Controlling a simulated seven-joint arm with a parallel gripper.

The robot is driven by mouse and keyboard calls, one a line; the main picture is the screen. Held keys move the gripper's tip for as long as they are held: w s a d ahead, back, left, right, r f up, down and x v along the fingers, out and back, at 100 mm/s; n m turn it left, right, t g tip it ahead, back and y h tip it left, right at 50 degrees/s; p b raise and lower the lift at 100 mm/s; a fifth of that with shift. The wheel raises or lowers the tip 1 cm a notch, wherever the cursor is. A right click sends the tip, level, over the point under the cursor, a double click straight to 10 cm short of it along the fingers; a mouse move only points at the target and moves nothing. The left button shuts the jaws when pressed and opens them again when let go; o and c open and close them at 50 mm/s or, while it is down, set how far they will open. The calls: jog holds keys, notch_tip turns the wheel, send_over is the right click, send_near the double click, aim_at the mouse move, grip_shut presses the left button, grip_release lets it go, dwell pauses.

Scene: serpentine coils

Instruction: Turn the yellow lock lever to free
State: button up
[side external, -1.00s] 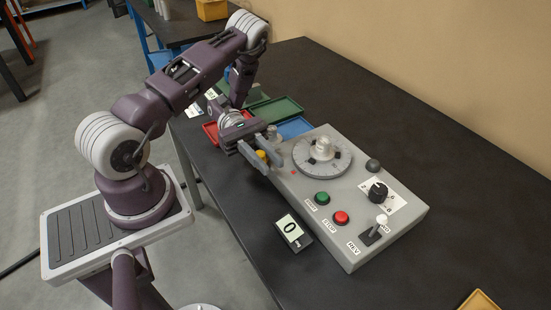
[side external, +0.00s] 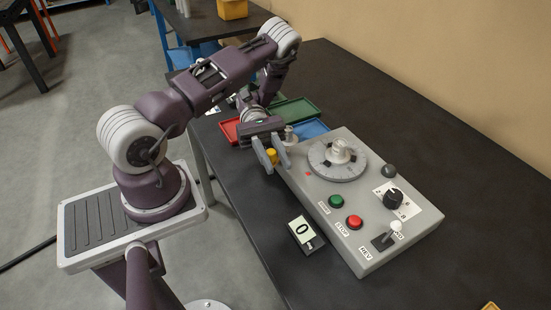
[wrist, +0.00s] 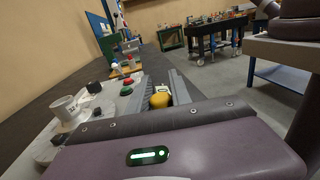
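In the wrist view the yellow end (wrist: 160,100) sits between the two grey fingers, nearer the right one. A small gap seems to show on the left, so the fingers look open. I cannot tell whether either finger touches it. The lever's arm and its pivot are hidden by the fingers.
The box also carries a dial (side external: 338,160), a green button (side external: 336,201), a red button (side external: 355,222), a black knob (side external: 393,197) and a white-tipped switch (side external: 396,227). A counter showing 0 (side external: 303,230) lies beside it. Red, green and blue trays stand behind.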

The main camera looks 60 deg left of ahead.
jog(key=o, duration=0.3)
